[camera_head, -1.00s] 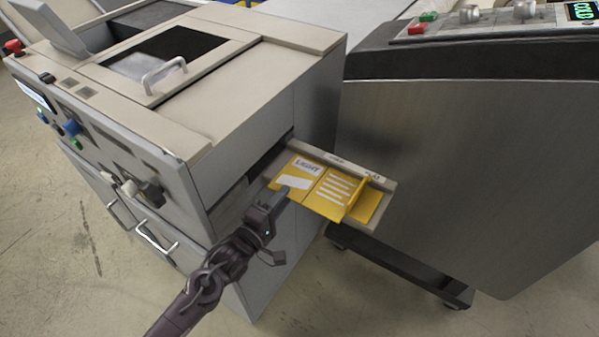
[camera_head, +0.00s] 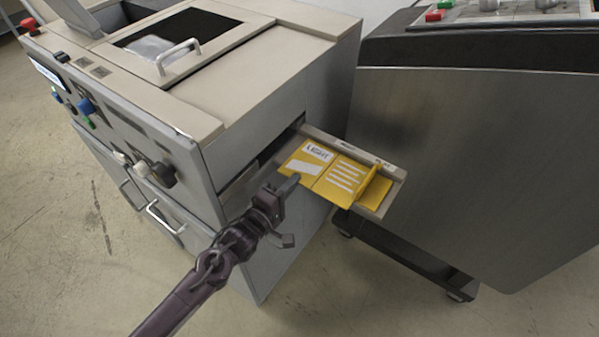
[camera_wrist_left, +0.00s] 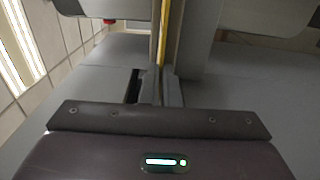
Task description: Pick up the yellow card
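The yellow card (camera_head: 325,172) is printed with "LIGHT", a white block and white lines. It lies over the narrow pull-out tray (camera_head: 400,173) on the side of the beige machine. My left gripper (camera_head: 291,183) is at its near left edge. In the left wrist view the card shows edge-on as a thin yellow strip (camera_wrist_left: 164,40) between the close-set fingers (camera_wrist_left: 161,92), which look shut on it. Contact on the far finger is hidden. A raised yellow piece (camera_head: 367,182) stands at the card's right end. My right gripper is out of view.
The beige machine (camera_head: 255,85) with knobs and drawer handles stands left of the tray. A large grey metal unit (camera_head: 470,150) stands close on the right, with a dark wheeled base (camera_head: 420,270). The floor in front is clear.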

